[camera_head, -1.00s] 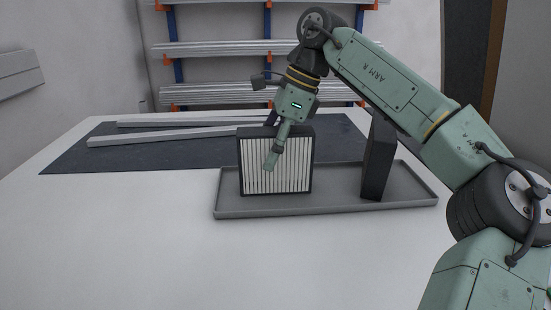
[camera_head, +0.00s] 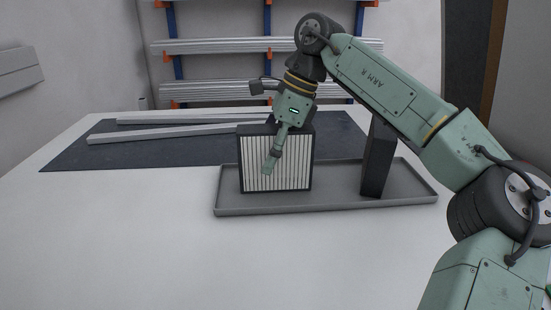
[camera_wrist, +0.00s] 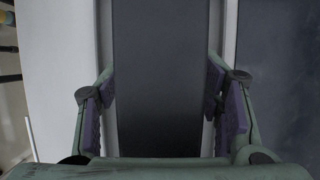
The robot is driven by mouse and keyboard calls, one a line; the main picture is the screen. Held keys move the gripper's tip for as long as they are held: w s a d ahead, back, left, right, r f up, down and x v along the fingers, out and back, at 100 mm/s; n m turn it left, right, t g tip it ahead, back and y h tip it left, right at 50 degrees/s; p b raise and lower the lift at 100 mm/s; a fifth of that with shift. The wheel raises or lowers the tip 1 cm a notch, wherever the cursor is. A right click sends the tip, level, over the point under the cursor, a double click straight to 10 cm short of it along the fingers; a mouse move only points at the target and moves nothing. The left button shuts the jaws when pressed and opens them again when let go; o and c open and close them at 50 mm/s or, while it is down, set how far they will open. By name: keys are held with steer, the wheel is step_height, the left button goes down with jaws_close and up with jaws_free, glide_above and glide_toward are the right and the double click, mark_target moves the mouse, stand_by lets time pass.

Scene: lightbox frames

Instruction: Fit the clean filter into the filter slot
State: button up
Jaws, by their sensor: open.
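A filter with white pleats and a dark frame (camera_head: 262,178) stands upright in a grey tray (camera_head: 330,203). My gripper (camera_head: 271,158) is over its upper part, with one finger hanging in front of the pleats and the other hidden behind. In the wrist view, the fingers of my gripper (camera_wrist: 160,95) are spread on either side of the filter's dark top edge (camera_wrist: 158,60), with a gap visible on both sides. A second dark upright panel (camera_head: 377,160) stands at the tray's right, seen nearly edge-on. I cannot identify any filter slot.
The tray lies on a white table (camera_head: 120,225), whose front and left are clear. Light metal bars (camera_head: 165,135) lie on a dark mat (camera_head: 75,158) behind the tray. A rack of metal profiles (camera_head: 215,92) stands behind the table.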

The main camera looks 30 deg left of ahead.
steer(key=shift+c, duration=0.4)
steer(key=c, duration=1.3)
